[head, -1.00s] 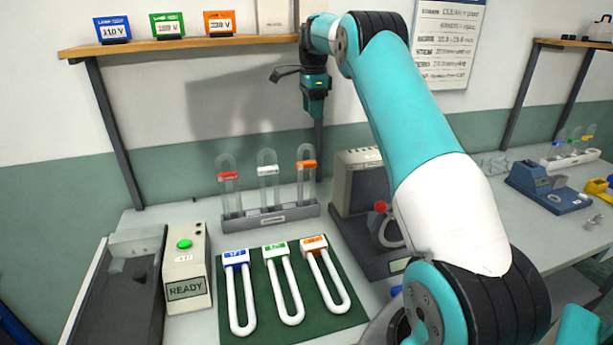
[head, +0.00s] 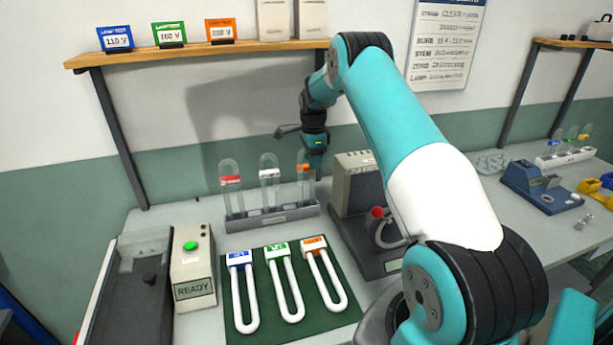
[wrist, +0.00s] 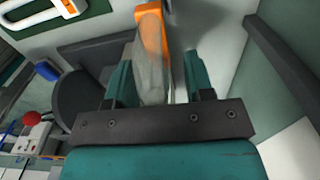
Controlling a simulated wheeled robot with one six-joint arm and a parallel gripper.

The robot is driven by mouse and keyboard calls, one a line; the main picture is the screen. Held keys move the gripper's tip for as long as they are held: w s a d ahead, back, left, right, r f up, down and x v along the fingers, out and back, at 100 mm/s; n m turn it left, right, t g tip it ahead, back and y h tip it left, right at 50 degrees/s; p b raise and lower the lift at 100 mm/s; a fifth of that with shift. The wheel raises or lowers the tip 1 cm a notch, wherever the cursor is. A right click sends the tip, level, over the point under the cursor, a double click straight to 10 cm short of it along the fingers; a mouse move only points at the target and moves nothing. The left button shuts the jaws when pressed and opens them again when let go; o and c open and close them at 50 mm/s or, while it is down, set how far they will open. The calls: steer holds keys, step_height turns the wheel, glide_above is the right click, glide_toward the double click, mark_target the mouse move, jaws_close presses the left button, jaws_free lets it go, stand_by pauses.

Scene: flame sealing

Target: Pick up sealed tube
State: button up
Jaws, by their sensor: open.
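Three clear glass tubes stand upright in a grey rack (head: 268,219): one with a red band (head: 230,181), one with a white band (head: 269,174) and one with an orange band (head: 303,168). Which one is sealed cannot be told. My gripper (head: 314,158) is at the upper part of the orange-banded tube, partly covering it. In the wrist view, the orange-banded tube (wrist: 152,75) lies between the two open fingers of my gripper (wrist: 157,75), with its orange band beyond them. Contact with the fingers cannot be made out.
A grey apparatus with a red knob (head: 377,212) stands close right of the rack. Three white U-shaped pieces lie on a green mat (head: 300,328) in front. A box reading READY (head: 193,265) stands left. A wooden shelf (head: 190,44) with voltage cards hangs above.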

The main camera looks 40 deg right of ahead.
jaws_close()
stand_by(0.3)
